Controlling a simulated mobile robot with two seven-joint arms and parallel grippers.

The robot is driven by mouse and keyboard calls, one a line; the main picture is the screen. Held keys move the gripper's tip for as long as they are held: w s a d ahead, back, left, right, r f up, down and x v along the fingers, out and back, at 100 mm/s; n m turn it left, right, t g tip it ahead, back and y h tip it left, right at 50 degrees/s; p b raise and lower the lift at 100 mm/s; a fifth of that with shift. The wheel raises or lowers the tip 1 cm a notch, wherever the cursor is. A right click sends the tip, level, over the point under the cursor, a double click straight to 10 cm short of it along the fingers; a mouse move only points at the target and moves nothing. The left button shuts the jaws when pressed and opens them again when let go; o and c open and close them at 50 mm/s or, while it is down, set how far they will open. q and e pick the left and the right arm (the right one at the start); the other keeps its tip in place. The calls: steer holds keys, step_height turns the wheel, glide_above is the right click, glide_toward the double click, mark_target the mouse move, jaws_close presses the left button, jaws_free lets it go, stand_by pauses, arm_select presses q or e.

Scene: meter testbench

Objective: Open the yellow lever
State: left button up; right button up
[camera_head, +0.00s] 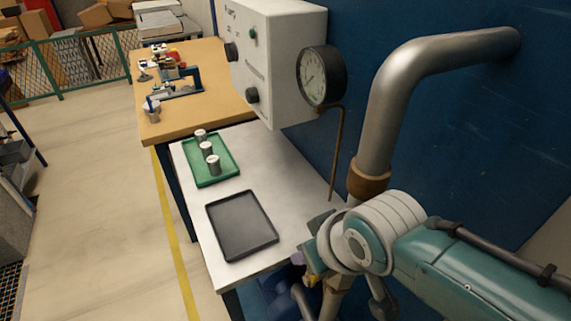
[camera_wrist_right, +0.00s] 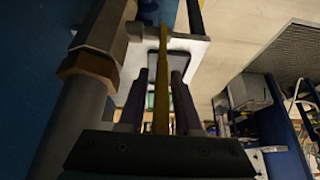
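The yellow lever (camera_wrist_right: 162,98) runs lengthwise through the middle of the right wrist view. My right gripper (camera_wrist_right: 160,76) is open, with one dark finger on each side of the lever. A narrow gap shows between the lever and each finger. In the head view, a small yellow bit that looks like the lever (camera_head: 312,281) shows beside my right wrist, low on the pipe. My wrist hides most of the lever and the gripper there. My left gripper is in neither view.
A thick metal pipe (camera_head: 391,110) with a brass nut (camera_head: 368,184) rises close beside my right wrist. A white table (camera_head: 190,215) holds a black tray (camera_head: 241,225) and a green tray (camera_head: 226,176) with metal cylinders. A gauge (camera_head: 320,76) hangs on a grey box.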

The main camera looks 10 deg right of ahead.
steer(key=shift+o, duration=0.7)
steer(key=shift+r, duration=0.1)
steer(key=shift+r, duration=0.2)
steer(key=p+v, duration=0.4)
steer(key=v, duration=0.5)
steer(key=shift+s+r, duration=0.2)
